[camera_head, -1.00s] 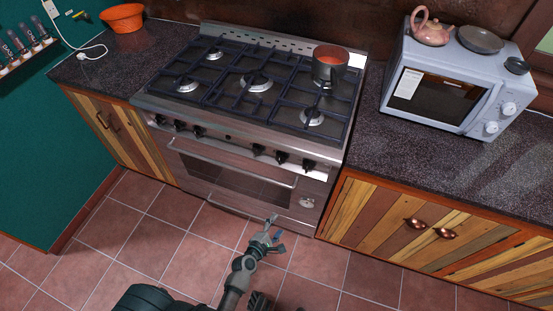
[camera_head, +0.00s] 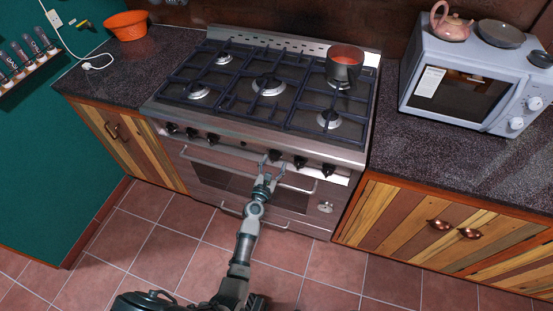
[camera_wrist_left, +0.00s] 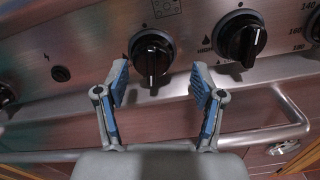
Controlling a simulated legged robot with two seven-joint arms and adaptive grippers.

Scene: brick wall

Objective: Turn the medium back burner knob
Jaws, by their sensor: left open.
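The stove's front panel carries black knobs in a left group and a right group. The leftmost knob of the right group (camera_head: 275,156) is straight ahead of my left gripper (camera_head: 271,165). In the left wrist view, this knob (camera_wrist_left: 152,60) stands a little beyond and between the fingertips of my left gripper (camera_wrist_left: 161,86). The fingers are open, one to each side, and appear apart from it. A burner marking is partly visible above it. A second knob (camera_wrist_left: 240,40) sits to its right. I cannot read which knob is the medium back one. My right gripper is not in view.
The oven handle (camera_head: 220,166) runs across below the knobs, close to my left gripper. A pot (camera_head: 344,68) stands on the back right burner. A microwave (camera_head: 425,105) is on the right counter and an orange bowl (camera_head: 127,25) on the left.

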